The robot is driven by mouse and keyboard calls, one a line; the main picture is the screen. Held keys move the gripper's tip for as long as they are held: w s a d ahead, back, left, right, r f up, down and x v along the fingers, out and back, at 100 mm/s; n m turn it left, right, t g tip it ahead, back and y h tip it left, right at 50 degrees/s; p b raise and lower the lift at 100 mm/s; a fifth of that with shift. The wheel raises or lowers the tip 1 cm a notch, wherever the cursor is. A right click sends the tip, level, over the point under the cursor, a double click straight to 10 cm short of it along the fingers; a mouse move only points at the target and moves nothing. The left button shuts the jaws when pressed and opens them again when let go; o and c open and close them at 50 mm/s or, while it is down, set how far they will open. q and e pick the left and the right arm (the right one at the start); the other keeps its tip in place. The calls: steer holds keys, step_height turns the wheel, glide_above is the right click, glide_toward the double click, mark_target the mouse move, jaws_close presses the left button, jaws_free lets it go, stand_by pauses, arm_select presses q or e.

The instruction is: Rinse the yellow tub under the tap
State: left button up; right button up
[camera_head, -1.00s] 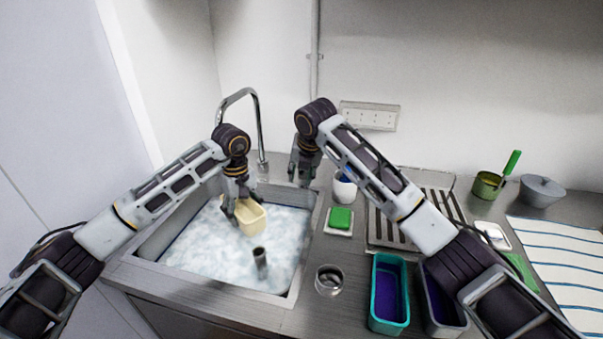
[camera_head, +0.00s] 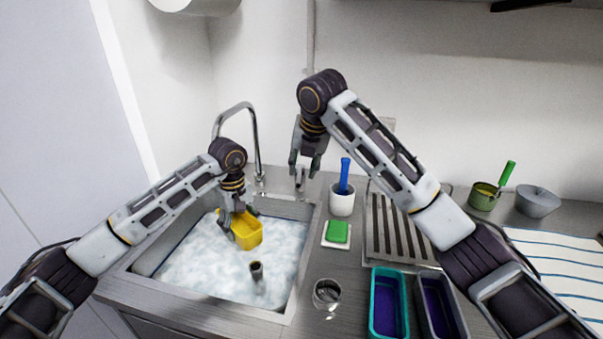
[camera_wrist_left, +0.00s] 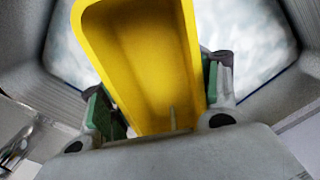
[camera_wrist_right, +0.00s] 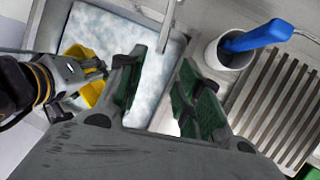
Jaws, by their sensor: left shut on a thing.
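In the left wrist view the tub (camera_wrist_left: 145,60) shows a clean, bare inside between the fingers. The chrome tap (camera_head: 255,135) arches at the back of the sink, behind my left gripper. I cannot make out a stream from it. My right gripper (camera_head: 305,160) is raised behind the sink's right rear corner, right of the tap. Its fingers are apart and empty in the right wrist view (camera_wrist_right: 160,85).
A dark upright pipe (camera_head: 257,270) stands in the sink water. Right of the sink are a white cup (camera_head: 342,203) with a blue-handled tool, a green sponge (camera_head: 337,231), a glass jar (camera_head: 327,293), a teal tub (camera_head: 388,300) and a drain rack (camera_head: 395,225).

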steer(key=shift+s+d+r, duration=0.15)
steer(key=shift+s+r, duration=0.15)
steer(key=shift+r, duration=0.35)
stand_by(0.4)
steer(key=shift+w, duration=0.1)
jaws_close()
steer(key=w+d+f+n+t+h, duration=0.4)
steer(key=d+n+t, duration=0.15)
steer(key=t, duration=0.35)
steer(key=s+a+f+n+t+y, duration=0.1)
steer(key=s+f+n+t+y, duration=0.3)
steer(key=n, duration=0.9)
steer(key=shift+s+f+y, duration=1.3)
steer(key=shift+s+f, duration=1)
steer(key=shift+f, duration=0.1)
steer(key=shift+n, duration=0.25)
